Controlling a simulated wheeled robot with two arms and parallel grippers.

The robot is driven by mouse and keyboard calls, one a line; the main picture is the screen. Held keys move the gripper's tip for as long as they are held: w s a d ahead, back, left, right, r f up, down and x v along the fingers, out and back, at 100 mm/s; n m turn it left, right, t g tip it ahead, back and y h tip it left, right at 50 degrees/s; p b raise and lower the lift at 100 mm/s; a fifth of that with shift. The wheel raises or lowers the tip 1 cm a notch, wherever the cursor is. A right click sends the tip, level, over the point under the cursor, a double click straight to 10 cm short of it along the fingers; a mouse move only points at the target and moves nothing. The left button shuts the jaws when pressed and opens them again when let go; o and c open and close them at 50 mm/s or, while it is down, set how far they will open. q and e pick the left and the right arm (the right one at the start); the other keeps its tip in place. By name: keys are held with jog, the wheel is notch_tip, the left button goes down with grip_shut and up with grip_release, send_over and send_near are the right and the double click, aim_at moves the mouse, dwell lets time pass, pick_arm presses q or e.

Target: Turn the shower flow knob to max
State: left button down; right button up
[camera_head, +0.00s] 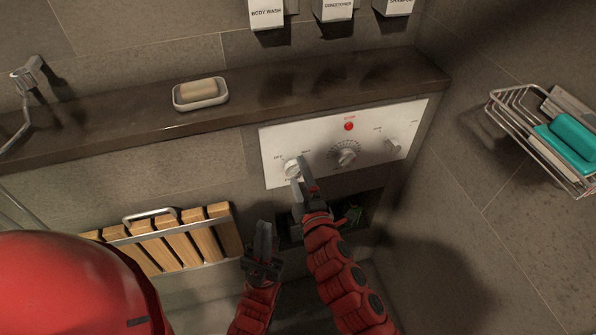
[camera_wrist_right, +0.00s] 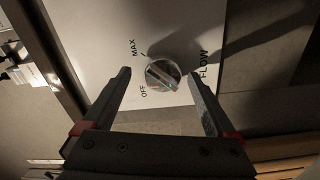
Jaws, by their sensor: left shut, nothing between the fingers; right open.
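The flow knob (camera_head: 292,168) is a round metal knob at the left end of the white control panel (camera_head: 400,122). In the right wrist view the knob (camera_wrist_right: 162,74) has a raised bar across it, slanting from upper left to lower right, with OFF, MAX and FLOW printed around it. Which end of the bar points is unclear. My right gripper (camera_head: 303,172) is open in front of the knob. In the wrist view its fingertips (camera_wrist_right: 160,75) lie on either side of the knob, apart from it. My left gripper (camera_head: 264,230) is shut and empty, below the panel.
A middle dial (camera_head: 347,157), another knob (camera_head: 393,146) and a red light (camera_head: 349,126) are on the panel. Above is a ledge (camera_head: 330,90) with a soap dish (camera_head: 200,104). A wooden slatted seat (camera_head: 170,242) is at left, a wire basket (camera_head: 520,115) at right.

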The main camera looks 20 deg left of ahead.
jog(key=p+v, duration=0.1)
jog(key=v, duration=1.5)
jog(key=shift+d, duration=0.2)
jog(key=shift+p, duration=0.3)
